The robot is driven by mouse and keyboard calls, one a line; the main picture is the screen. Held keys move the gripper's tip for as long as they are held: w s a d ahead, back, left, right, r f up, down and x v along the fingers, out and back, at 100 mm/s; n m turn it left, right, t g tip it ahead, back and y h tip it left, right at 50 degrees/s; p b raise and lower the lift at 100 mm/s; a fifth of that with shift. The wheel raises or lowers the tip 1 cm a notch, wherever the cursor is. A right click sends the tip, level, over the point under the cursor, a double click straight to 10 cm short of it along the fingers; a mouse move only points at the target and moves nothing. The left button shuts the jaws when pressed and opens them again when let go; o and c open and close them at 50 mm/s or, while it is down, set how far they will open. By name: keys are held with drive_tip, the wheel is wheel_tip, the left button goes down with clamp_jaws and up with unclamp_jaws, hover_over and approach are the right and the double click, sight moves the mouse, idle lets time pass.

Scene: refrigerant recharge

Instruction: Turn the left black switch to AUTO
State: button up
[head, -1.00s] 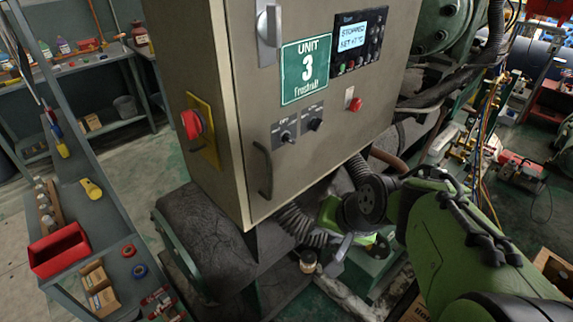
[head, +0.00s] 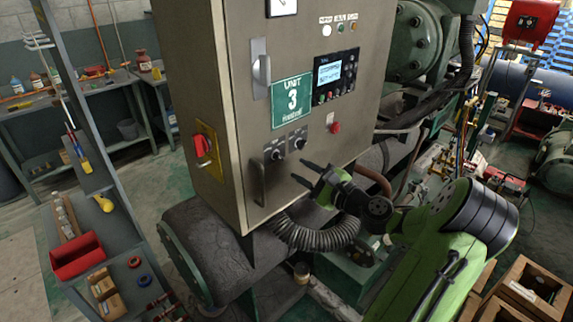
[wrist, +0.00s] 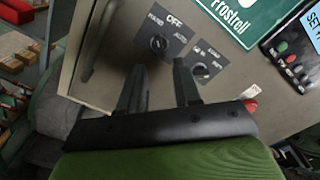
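The left black switch (head: 277,154) sits on a dark label plate on the front of the grey cabinet (head: 240,120). In the wrist view the left black switch (wrist: 158,43) has a plate reading OFF at top, HAND at left and AUTO at right. Its marker appears to point up toward OFF. The right black switch (head: 299,144) is beside it; it also shows in the wrist view (wrist: 200,70). My gripper (head: 303,171) is open and empty, in front of the cabinet, just below the switches. In the wrist view the fingers (wrist: 160,72) point at the plates, apart from them.
A black door handle (head: 261,182) is left of the switches. A red button (head: 335,127) is to the right. A green UNIT 3 sign (head: 292,100) and a display panel (head: 335,75) are above. A corrugated hose (head: 315,235) runs below the cabinet.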

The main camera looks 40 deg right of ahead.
sight(282, 159)
drive_tip(key=w, duration=0.6)
drive_tip(key=shift+w+a, duration=0.1)
drive_tip(key=shift+a, duration=0.05)
drive_tip(key=shift+w, duration=0.15)
drive_tip(key=shift+c, duration=0.6)
drive_tip(key=c, duration=0.5)
